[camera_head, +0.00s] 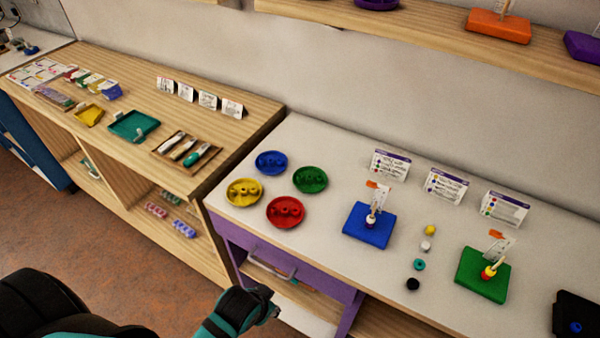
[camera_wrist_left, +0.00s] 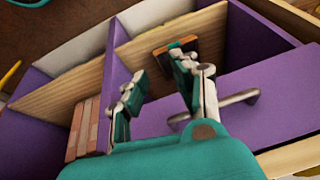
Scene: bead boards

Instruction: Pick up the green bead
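Green beads (camera_head: 310,178) lie in a round green dish (camera_head: 323,187) on the white tabletop. A loose teal-green bead (camera_head: 419,264) also lies there, in a row between a white bead (camera_head: 426,246) and a black bead (camera_head: 413,284); a yellow bead (camera_head: 430,230) is at the far end. My left gripper (camera_head: 270,302) is in front of the table, below and left of the loose beads and clear of them. In the left wrist view my left gripper (camera_wrist_left: 160,96) has its fingers apart, with nothing between them. My right gripper is not in view.
Blue (camera_head: 271,162), yellow (camera_head: 244,192) and red (camera_head: 286,212) dishes hold beads. A blue board (camera_head: 362,231) and a green board (camera_head: 480,280) carry pegs. Cards (camera_head: 445,187) stand behind. A purple drawer front with a handle (camera_wrist_left: 240,97) is close to my left gripper.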

